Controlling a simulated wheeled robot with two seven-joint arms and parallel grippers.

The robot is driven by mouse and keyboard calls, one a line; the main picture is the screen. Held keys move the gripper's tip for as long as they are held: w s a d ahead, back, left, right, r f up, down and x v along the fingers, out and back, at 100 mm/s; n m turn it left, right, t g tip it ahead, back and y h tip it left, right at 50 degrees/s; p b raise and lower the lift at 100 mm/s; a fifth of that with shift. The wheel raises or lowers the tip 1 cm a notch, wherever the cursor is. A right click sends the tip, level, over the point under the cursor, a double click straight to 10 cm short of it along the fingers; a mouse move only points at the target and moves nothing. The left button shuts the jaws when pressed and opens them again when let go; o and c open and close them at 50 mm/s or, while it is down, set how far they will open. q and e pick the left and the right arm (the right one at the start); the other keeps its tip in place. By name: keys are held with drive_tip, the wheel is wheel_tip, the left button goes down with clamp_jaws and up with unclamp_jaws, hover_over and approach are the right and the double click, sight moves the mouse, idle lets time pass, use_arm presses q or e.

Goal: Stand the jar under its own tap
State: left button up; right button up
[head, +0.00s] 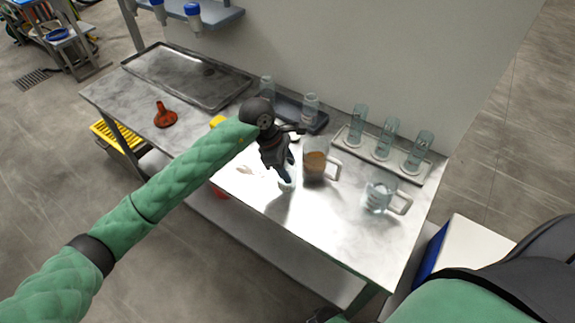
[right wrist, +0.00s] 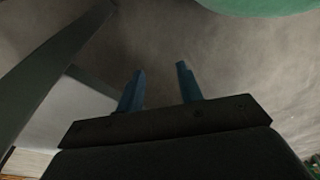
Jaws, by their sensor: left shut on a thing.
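My left gripper (head: 287,168) points down over the near middle of the table and is shut on a small pale, clear thing (head: 287,185), which looks like a glass jar. The gripper hides much of it, and I cannot tell whether it touches the table. At the top left, a grey rack holds blue-topped white units (head: 193,14) and (head: 158,10). Their lower ends hang over the back of the table; I cannot clearly make out the taps. My right gripper (right wrist: 160,88) has its blue fingers apart with nothing between them, away from the tabletop.
A jug with brown liquid (head: 315,160) stands right of my left gripper, and a clear jug (head: 379,196) farther right. Several glass cylinders stand on a pale tray (head: 428,174) at the back right.

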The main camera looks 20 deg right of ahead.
use_arm(q)
drive_tip(key=shift+f, duration=0.1)
drive_tip(key=o, duration=1)
drive_tip(key=shift+c, duration=0.2)
